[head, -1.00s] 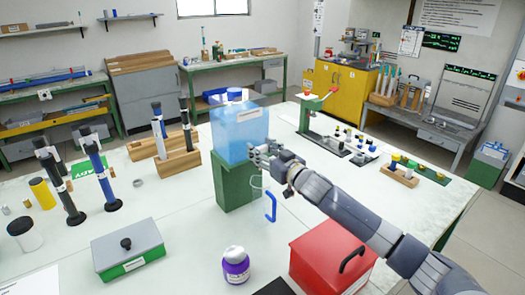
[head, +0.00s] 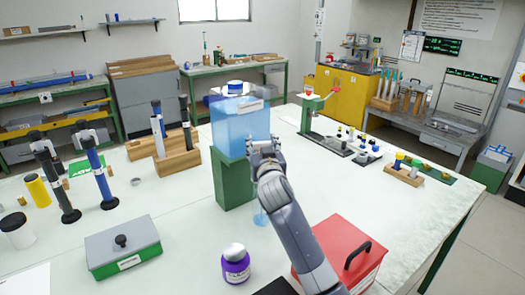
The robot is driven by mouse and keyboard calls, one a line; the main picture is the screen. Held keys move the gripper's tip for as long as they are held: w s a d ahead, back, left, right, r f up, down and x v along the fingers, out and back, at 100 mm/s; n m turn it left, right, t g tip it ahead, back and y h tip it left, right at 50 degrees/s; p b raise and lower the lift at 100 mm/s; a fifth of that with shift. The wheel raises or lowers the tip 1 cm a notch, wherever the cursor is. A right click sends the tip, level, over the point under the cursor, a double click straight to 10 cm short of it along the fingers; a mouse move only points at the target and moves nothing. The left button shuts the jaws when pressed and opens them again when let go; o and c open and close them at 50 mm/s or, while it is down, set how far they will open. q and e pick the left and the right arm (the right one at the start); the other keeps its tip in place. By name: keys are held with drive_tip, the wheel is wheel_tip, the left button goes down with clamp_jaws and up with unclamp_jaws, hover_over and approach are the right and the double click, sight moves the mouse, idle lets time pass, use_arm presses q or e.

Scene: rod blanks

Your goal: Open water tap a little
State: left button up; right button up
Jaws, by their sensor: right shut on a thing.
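A blue translucent water container (head: 228,130) with a blue cap stands on a green stand (head: 232,180) in the middle of the table. My right gripper (head: 264,148) is at the lower right edge of the container, shut on what appears to be its tap. The tap itself is hidden by the fingers, so its opening cannot be told. A clear vessel (head: 261,217) below the gripper is mostly hidden behind my right arm. No water flow can be made out. My left gripper is not in view.
A red box (head: 325,262), a purple jar (head: 235,265) and a green-and-grey box (head: 123,250) stand near the front. Rods on stands (head: 98,170) and a wooden block (head: 176,162) are left. Small parts and a green press (head: 312,108) stand right.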

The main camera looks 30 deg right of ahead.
drive_tip(key=shift+r+m+h, duration=0.1)
drive_tip(key=shift+m+h, duration=0.2)
drive_tip(key=shift+h, duration=0.1)
drive_tip(key=o, duration=1.1)
drive_tip(key=shift+c, duration=0.2)
drive_tip(key=shift+s+a, duration=0.1)
drive_tip(key=v, duration=1.1)
drive_tip(key=shift+s+a, duration=0.2)
drive_tip(key=shift+s, duration=0.15)
drive_tip(key=shift+r, duration=0.15)
